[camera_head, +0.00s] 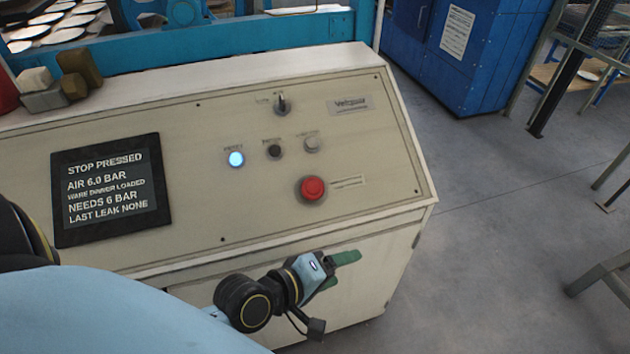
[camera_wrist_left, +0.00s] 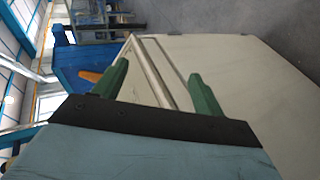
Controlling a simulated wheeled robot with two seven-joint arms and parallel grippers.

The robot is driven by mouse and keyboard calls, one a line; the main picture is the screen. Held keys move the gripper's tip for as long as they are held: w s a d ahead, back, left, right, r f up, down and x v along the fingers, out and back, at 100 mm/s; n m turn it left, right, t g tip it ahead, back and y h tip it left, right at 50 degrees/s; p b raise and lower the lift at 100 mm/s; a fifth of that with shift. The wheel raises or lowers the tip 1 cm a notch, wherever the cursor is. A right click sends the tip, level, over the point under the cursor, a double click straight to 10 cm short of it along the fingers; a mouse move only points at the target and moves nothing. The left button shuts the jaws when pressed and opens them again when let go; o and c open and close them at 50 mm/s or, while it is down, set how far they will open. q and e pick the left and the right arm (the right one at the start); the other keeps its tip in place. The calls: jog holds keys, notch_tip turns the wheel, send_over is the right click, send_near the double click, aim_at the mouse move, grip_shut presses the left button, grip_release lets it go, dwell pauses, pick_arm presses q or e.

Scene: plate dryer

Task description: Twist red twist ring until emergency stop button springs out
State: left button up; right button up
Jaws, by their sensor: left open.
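The red emergency stop button (camera_head: 312,188) sits on the lower right of the beige control panel, with a grey collar around its base. From this view I cannot tell a separate twist ring from the red cap. The screen (camera_head: 105,189) on the panel's left reads "STOP PRESSED". My left gripper (camera_head: 346,270) has green fingers and is in front of the cabinet, below and right of the button, apart from it. It is open and empty; its two fingers (camera_wrist_left: 160,88) show spread in the left wrist view. My right gripper is not in view.
The beige cabinet (camera_head: 355,285) has a sloped top with a selector switch (camera_head: 281,104), a lit blue-white lamp (camera_head: 236,159) and two dark or grey buttons. Small blocks (camera_head: 60,85) lie on the back left ledge. Grey floor (camera_head: 480,200) is open to the right.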

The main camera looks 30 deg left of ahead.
pick_arm(q)
jog(key=w+a+r+n+t+y, duration=0.2)
jog(key=w+a+n+t, duration=0.15)
jog(key=n, duration=0.55)
jog(key=n+t+y, duration=0.2)
jog(key=n+y, duration=0.6)
jog(key=n, duration=0.7)
send_near(311, 192)
jog(key=p+x, duration=0.1)
jog(key=x, duration=1.2)
jog(key=shift+p, duration=0.3)
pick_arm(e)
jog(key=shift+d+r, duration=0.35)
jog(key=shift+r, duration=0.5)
pick_arm(q)
jog(key=c, duration=1)
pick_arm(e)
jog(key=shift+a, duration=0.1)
